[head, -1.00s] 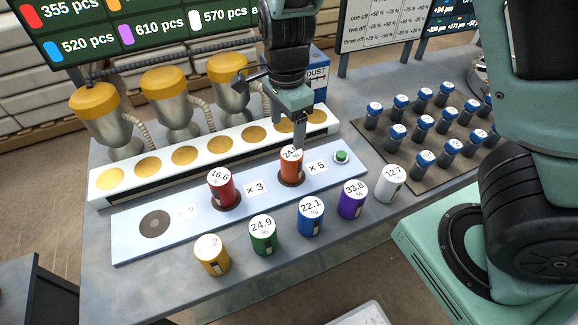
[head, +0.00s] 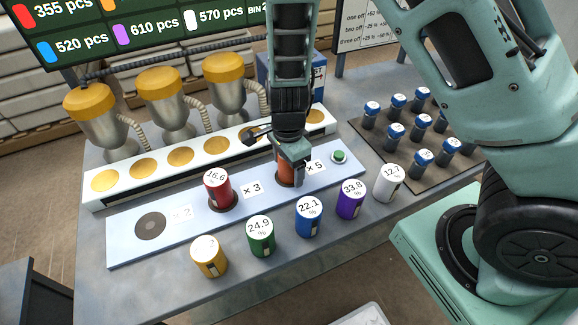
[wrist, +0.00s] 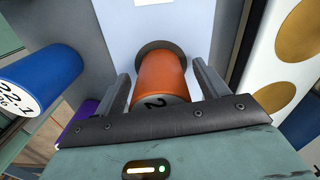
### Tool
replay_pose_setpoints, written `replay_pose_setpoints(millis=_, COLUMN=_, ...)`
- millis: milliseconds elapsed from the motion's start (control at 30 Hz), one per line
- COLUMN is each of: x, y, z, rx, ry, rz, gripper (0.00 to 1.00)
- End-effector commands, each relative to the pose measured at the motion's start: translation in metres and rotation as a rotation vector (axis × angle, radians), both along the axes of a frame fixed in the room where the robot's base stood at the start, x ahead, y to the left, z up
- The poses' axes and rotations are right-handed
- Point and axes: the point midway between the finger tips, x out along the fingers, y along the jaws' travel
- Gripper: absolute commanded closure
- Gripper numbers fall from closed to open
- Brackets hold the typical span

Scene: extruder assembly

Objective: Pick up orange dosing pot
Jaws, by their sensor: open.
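The orange dosing pot (head: 285,172) stands in a dark round seat on the pale blue plate (head: 130,251), between the red pot and the green button. My gripper (head: 292,172) is directly over it and hides most of it in the head view. In the wrist view the orange pot (wrist: 160,77) lies between the two fingers of my open gripper (wrist: 161,85), one finger on each side with a gap. Part of its label with a digit shows at its near end.
A red pot (head: 217,190) stands in the seat to the left; the far-left seat (head: 151,226) is empty. Yellow (head: 209,258), green (head: 261,237), blue (head: 309,217), purple (head: 350,200) and white (head: 388,184) pots line the front. Behind runs a white rail (head: 130,190) with gold discs.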

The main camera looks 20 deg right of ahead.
Motion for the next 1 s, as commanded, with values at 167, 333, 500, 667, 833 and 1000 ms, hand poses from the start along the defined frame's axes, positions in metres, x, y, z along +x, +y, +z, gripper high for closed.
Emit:
replay_pose_setpoints(millis=167, x=0.000, y=0.000, z=0.000, rx=0.000, ry=-0.001, rz=0.001, gripper=0.27)
replay_pose_setpoints(millis=333, x=0.000, y=0.000, z=0.000, rx=0.000, ry=-0.001, rz=0.001, gripper=0.66)
replay_pose_setpoints(millis=500, x=0.000, y=0.000, z=0.000, rx=0.000, ry=-0.001, rz=0.001, gripper=0.79)
replay_pose_setpoints(millis=667, x=0.001, y=0.000, z=0.002, rx=0.000, ry=-0.002, rz=0.001, gripper=0.79)
replay_pose_setpoints(millis=833, x=0.001, y=0.001, z=0.021, rx=0.001, ry=-0.005, rz=0.004, gripper=0.79)
replay_pose_setpoints(millis=1000, x=0.001, y=0.001, z=0.056, rx=0.002, ry=-0.007, rz=0.005, gripper=0.79)
